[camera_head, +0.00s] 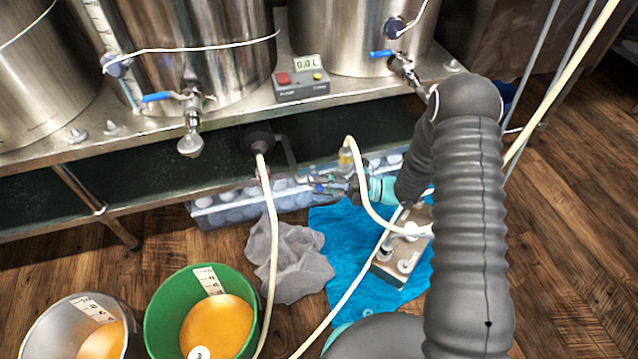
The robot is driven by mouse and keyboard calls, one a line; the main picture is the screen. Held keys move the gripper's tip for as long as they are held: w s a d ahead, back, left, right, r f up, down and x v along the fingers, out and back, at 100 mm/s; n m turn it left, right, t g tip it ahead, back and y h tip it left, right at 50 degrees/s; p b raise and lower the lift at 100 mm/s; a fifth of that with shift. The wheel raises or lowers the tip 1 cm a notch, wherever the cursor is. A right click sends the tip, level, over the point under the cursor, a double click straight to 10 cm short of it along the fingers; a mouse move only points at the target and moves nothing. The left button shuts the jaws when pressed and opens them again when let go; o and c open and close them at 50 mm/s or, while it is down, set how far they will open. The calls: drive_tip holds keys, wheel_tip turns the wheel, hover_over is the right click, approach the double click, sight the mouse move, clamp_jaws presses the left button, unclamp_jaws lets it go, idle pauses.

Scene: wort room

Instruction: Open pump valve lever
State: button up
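The pump (259,138) appears as a dark round body under the steel shelf, with a pale hose running down from it. A grey pipe (288,158) leads from it to a small cluster of fittings. A small blue piece (320,187) in that cluster looks like the pump valve lever; its exact angle is too small to tell. My gripper (330,185) is at this cluster, reaching in from the right, close to or touching the blue piece. The fingers are small and partly mixed with the fittings, so I cannot tell whether they are open or shut.
Steel kettles with blue-handled taps (158,97) stand on the shelf, beside a box reading 0.0 L (301,88). Below are a bottle crate (225,208), grey cloth (290,262), blue cloth (345,235), metal box (390,262), green bucket (152,325) and loose hoses.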

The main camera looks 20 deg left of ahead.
drive_tip(key=shift+a, duration=0.55)
clamp_jaws()
